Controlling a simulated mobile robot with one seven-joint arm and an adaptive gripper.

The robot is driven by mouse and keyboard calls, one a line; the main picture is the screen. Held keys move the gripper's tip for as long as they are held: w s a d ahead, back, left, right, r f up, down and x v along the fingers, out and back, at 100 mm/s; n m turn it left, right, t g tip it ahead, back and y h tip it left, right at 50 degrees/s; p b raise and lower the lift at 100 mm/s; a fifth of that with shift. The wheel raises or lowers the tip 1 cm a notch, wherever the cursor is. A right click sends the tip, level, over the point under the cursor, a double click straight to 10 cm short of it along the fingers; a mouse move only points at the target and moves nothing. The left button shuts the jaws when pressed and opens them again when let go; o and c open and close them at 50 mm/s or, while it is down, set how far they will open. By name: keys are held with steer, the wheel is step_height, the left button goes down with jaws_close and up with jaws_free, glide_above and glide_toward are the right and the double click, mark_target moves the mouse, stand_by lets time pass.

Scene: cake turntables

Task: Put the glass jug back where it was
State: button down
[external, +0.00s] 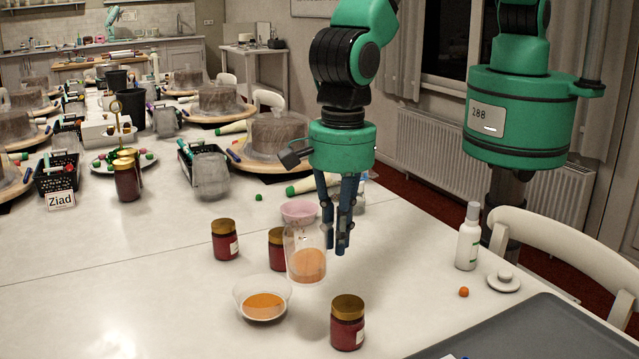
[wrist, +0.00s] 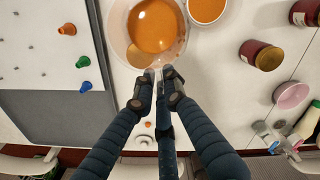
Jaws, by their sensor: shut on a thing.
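The clear glass jug (external: 306,258) holds orange liquid. My gripper (external: 340,244) is shut on its right side, pointing down. In the wrist view my gripper (wrist: 158,88) closes on the jug's handle side, with the jug (wrist: 152,28) just beyond the fingertips. The jug looks roughly upright. I cannot tell how far its base is from the table. A clear bowl of orange liquid (external: 263,305) stands just in front of and left of the jug; it also shows in the wrist view (wrist: 207,9).
Dark red jars with gold lids stand nearby: one in front (external: 347,324), one left (external: 225,240), one behind the jug (external: 277,249). A pink bowl (external: 299,212) is behind. A white bottle (external: 468,238) and grey tray (external: 545,330) are right.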

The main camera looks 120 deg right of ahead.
steer(key=s+d+n+b, duration=0.1)
steer(key=s+d+b, duration=0.2)
steer(key=s+d, duration=0.75)
steer(key=s+d+n+b, duration=0.1)
steer(key=s+d+b, duration=0.3)
steer(key=s, duration=1.1)
steer(key=s+d+b, duration=0.2)
steer(key=s+d, duration=0.7)
steer(key=s, duration=0.3)
step_height(320, 180, down, 9)
steer(key=shift+a, duration=0.15)
steer(key=shift+w, duration=0.15)
steer(key=w+a, duration=0.1)
steer(key=w, duration=0.4)
steer(key=w+a+f+b, duration=0.1)
steer(key=w, duration=0.4)
steer(key=w+a, duration=0.1)
steer(key=w, duration=0.4)
steer(key=shift+w+f, duration=0.2)
steer(key=shift+w, duration=0.1)
steer(key=shift+f, duration=0.1)
steer(key=shift+f+b, duration=0.4)
steer(key=shift+f, duration=1.3)
steer(key=shift+f, duration=0.1)
